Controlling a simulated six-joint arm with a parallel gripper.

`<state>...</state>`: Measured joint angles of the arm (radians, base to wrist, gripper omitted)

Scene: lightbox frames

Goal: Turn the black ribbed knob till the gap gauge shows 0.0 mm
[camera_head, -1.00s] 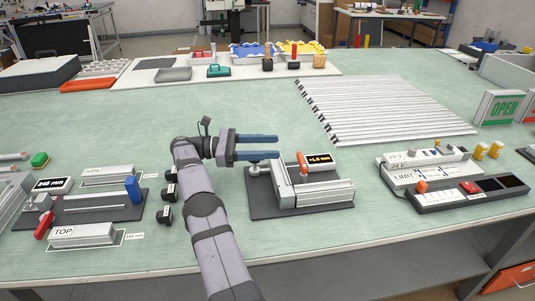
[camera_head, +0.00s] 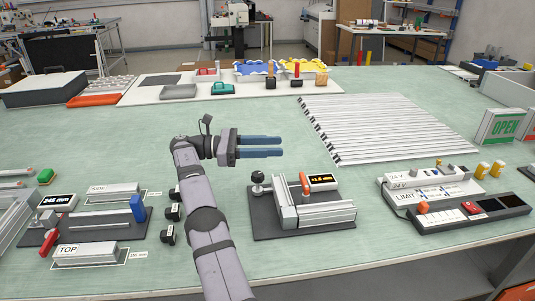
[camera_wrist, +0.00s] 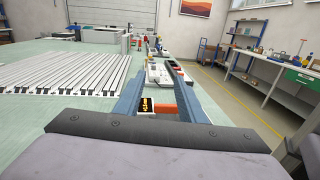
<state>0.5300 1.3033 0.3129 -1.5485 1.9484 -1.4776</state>
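The black ribbed knob (camera_head: 257,177) shows as a small dark knob at the left end of a clamp-like fixture (camera_head: 318,214) on a dark base. The gap gauge (camera_head: 322,181) behind the fixture has lit orange digits, seemingly about 1.5 mm; the sign is hard to read. My gripper (camera_head: 281,146) is open and empty, with its blue fingers pointing right, above and behind the knob and apart from it. In the wrist view the gauge (camera_wrist: 147,105) shows between the open fingers; I cannot make out the knob there.
An orange-red handle (camera_head: 305,183) stands upright on the fixture beside the gauge. Ribbed rails (camera_head: 385,128) lie behind it to the right. A switch panel (camera_head: 470,207) is at right. A length fixture (camera_head: 80,226) and small black knobs (camera_head: 168,234) are at left.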

